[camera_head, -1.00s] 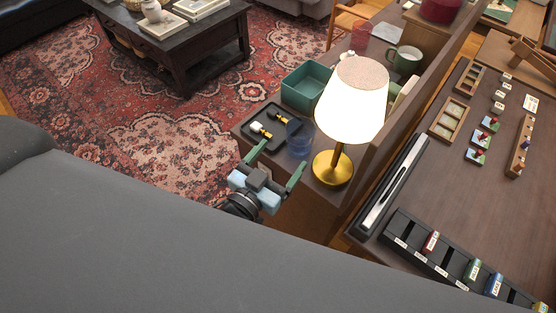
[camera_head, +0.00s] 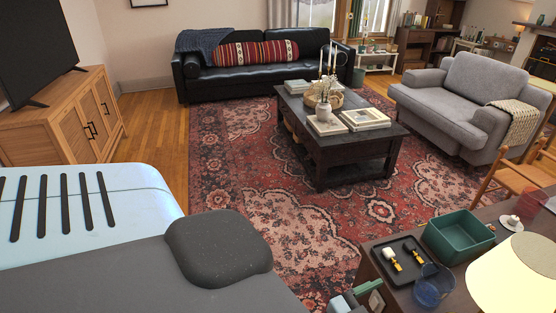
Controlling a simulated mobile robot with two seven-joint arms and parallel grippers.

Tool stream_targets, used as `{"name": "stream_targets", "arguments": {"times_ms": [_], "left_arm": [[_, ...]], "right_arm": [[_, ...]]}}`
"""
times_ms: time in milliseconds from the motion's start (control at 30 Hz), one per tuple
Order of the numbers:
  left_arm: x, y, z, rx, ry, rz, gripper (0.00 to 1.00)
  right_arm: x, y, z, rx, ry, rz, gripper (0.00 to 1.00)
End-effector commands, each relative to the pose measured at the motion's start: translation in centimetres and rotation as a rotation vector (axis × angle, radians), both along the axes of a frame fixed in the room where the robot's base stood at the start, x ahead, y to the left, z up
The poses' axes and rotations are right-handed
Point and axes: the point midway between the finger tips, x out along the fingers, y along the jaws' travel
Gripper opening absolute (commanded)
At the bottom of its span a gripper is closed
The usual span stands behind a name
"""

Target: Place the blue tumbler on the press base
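The blue tumbler (camera_head: 433,287) is a clear blue glass standing on the dark wooden console top (camera_head: 392,297) at the lower right, at the near right corner of a small black tray. Part of my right gripper (camera_head: 362,297) shows at the bottom edge, left of the tumbler and apart from it. Only some light blue body and a green finger are in frame, so its opening is hidden. My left gripper is not in view. I cannot make out a press base in this view.
The black tray (camera_head: 384,251) holds small yellow-and-black items. A green open box (camera_head: 457,236) stands behind the tumbler, and a lit lamp (camera_head: 520,278) stands close on its right. A coffee table (camera_head: 322,150), black sofa (camera_head: 300,75) and grey armchair (camera_head: 450,105) surround the open rug (camera_head: 240,170).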

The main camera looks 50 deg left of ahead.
Motion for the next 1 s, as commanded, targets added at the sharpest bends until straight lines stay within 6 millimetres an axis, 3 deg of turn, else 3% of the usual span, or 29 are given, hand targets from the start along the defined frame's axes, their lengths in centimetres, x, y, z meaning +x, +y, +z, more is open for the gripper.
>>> {"name": "stream_targets", "arguments": {"times_ms": [167, 300, 433, 500, 633, 1000], "left_arm": [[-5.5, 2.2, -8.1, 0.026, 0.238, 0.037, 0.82], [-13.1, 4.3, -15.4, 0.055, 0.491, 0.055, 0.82], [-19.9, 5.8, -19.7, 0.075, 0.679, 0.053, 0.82], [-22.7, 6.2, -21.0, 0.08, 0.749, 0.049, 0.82], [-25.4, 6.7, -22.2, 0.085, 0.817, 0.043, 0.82], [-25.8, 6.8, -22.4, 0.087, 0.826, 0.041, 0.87]], "right_arm": [[0.0, 0.0, 0.0, 0.001, -0.001, -0.001, 0.36], [0.0, 0.1, 0.0, 0.001, -0.001, -0.002, 0.36], [0.0, 0.1, 0.1, 0.002, -0.001, -0.002, 0.36], [0.0, 0.1, 0.1, 0.002, -0.001, -0.002, 0.36], [0.0, 0.1, 0.1, 0.002, -0.001, -0.002, 0.36], [0.0, 0.1, 0.1, 0.002, -0.001, -0.002, 0.36]]}}
